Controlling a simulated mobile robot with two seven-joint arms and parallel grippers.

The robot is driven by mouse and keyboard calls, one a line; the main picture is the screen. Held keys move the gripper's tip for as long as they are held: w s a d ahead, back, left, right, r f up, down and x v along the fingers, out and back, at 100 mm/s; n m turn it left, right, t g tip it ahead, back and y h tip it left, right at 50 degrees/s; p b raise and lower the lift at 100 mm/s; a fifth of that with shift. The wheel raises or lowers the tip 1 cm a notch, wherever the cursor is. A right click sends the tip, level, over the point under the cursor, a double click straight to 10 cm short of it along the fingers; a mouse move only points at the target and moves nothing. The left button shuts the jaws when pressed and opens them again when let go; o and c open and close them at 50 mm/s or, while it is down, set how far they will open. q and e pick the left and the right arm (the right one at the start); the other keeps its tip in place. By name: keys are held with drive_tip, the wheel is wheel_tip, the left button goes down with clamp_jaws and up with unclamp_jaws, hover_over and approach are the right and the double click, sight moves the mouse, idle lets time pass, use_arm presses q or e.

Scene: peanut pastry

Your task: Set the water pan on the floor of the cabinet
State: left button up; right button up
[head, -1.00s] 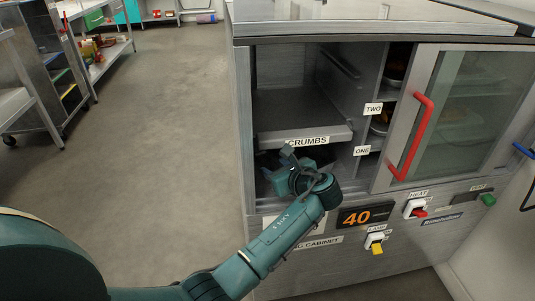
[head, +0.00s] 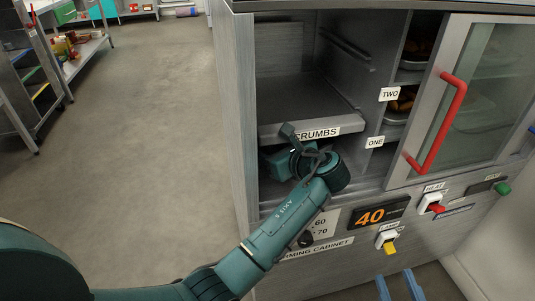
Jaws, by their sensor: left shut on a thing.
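I cannot tell whether the pan touches the cabinet floor (head: 362,187), part of which shows right of my wrist. My right gripper (head: 399,286) shows only as two blue fingers at the bottom edge. They are apart, with nothing seen between them.
A glass door with a red handle (head: 437,122) covers the right side. Trays of pastry stand in slots TWO (head: 390,94) and ONE (head: 375,142). Below are a 40 display (head: 380,213), a red switch (head: 434,207) and a yellow switch (head: 389,244). The floor (head: 140,140) at left is clear.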

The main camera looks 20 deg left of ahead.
use_arm(q)
drive_tip(key=shift+f, duration=0.1)
drive_tip(key=o, duration=0.9)
drive_tip(key=shift+s, duration=0.1)
drive_tip(key=o, duration=0.4)
use_arm(e)
drive_tip(key=shift+a, duration=0.1)
use_arm(q)
drive_tip(key=shift+o, duration=0.2)
drive_tip(key=shift+d, duration=0.1)
use_arm(e)
drive_tip(key=shift+r, duration=0.1)
